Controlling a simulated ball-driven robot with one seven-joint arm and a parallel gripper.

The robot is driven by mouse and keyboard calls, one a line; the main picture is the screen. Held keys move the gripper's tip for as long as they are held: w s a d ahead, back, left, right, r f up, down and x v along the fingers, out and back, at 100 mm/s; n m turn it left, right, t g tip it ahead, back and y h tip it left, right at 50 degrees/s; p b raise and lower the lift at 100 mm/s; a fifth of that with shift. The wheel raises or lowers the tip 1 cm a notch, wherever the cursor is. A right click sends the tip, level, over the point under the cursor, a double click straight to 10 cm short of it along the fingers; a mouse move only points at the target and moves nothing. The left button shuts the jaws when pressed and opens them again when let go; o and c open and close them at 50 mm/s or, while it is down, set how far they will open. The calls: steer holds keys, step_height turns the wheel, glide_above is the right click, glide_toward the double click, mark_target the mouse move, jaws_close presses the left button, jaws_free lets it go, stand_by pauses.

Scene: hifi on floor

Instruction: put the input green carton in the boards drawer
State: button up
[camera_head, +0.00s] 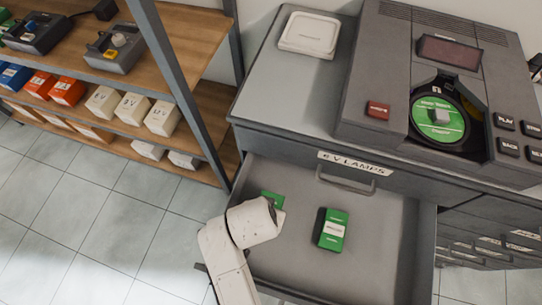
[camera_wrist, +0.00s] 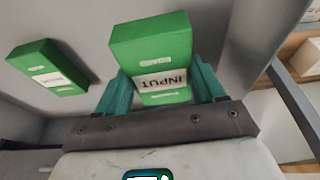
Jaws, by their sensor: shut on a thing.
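My gripper (camera_wrist: 161,84) has its two teal fingers shut on the sides of a green carton (camera_wrist: 150,42) with a white label reading INPUT upside down in the wrist view. In the head view my white arm hides most of it; a green corner (camera_head: 273,197) shows at the left of an open grey drawer (camera_head: 375,245). I cannot tell whether the carton touches the drawer floor. The open drawer's own label is not visible. A second green carton (camera_head: 333,230) with a white label lies in the drawer, right of my gripper; it also shows in the wrist view (camera_wrist: 47,68).
A shut drawer labelled 6 V LAMPS (camera_head: 355,162) with a handle is just above the open one. A grey machine with a green disc (camera_head: 438,118) and a white box (camera_head: 309,34) stand on the cabinet. A shelf of cartons (camera_head: 133,107) is left. The drawer's right side is bare.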

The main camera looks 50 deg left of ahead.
steer(key=shift+w+a+f, duration=0.1)
steer(key=shift+w+f, duration=0.7)
steer(key=shift+f, duration=1.75)
steer(key=shift+f, duration=0.15)
steer(key=o, duration=1.1)
steer(key=v, duration=1.2)
